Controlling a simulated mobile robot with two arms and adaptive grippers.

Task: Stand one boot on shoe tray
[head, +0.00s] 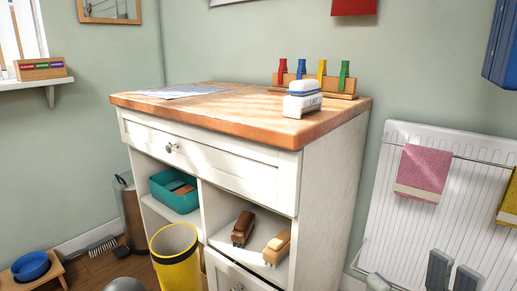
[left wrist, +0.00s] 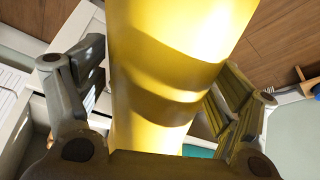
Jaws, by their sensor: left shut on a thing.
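A yellow boot (head: 175,262) stands out at the bottom of the head view, its open top facing up, in front of the white cabinet. Its yellow shaft (left wrist: 170,70) fills the middle of the left wrist view. My left gripper (left wrist: 160,95) is shut on the boot, with a finger on each side of the shaft. The boot's foot is hidden. My right gripper (head: 453,273) is at the lower right of the head view, its two grey fingers apart with nothing between them. I cannot make out the shoe tray in either view.
The white cabinet (head: 335,190) with a wooden top fills the middle. A white radiator (head: 390,215) with towels is at right. A blue bowl (head: 30,266) sits on a low wooden stand at left.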

